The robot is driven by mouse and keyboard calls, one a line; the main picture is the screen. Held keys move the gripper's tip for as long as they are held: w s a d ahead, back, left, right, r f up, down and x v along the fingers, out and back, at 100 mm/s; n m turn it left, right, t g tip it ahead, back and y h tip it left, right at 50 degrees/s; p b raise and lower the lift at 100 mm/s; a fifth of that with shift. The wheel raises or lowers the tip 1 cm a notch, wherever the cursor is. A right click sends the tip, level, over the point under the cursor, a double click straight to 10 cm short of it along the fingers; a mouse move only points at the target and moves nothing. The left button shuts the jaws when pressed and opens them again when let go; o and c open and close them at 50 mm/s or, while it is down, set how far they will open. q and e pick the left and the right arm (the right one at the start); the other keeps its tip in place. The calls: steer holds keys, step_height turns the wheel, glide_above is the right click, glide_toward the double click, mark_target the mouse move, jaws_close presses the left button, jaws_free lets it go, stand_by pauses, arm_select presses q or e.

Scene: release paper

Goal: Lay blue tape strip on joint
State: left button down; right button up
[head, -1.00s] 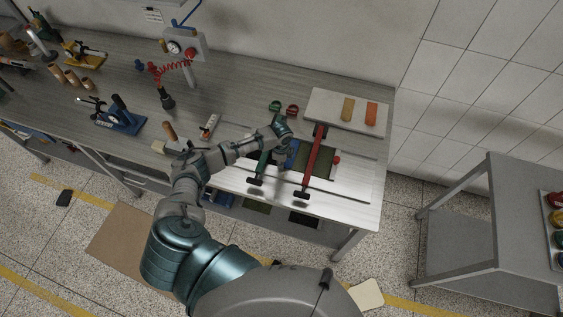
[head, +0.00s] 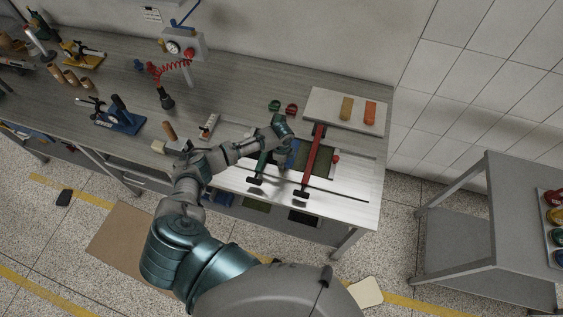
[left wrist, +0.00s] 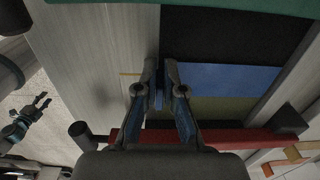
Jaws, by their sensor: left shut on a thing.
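My left gripper (left wrist: 160,82) is shut on the near end of the blue tape strip (left wrist: 225,79) in the left wrist view. The strip spans between a black sheet (left wrist: 235,35) and an olive sheet (left wrist: 235,110). I cannot tell whether it touches them; the joint itself is not visible. In the head view the left gripper (head: 286,143) is over the worktable, with a bit of blue strip (head: 291,158) showing beside the olive sheet (head: 318,153). My right gripper (left wrist: 43,101) shows small at the left of the left wrist view, its fingers apart and empty.
A red bar (head: 313,160) and a green bar (head: 262,165) flank the strip closely. A pale board (head: 330,100) with a tan and an orange piece lies behind. Red and green small items (head: 291,110) sit nearby. A grey side table (head: 455,245) stands at right.

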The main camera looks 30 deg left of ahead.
arm_select(q)
steer(key=c, duration=1.2)
jaws_free()
step_height(320, 180, up, 12)
steer(key=shift+f, duration=0.1)
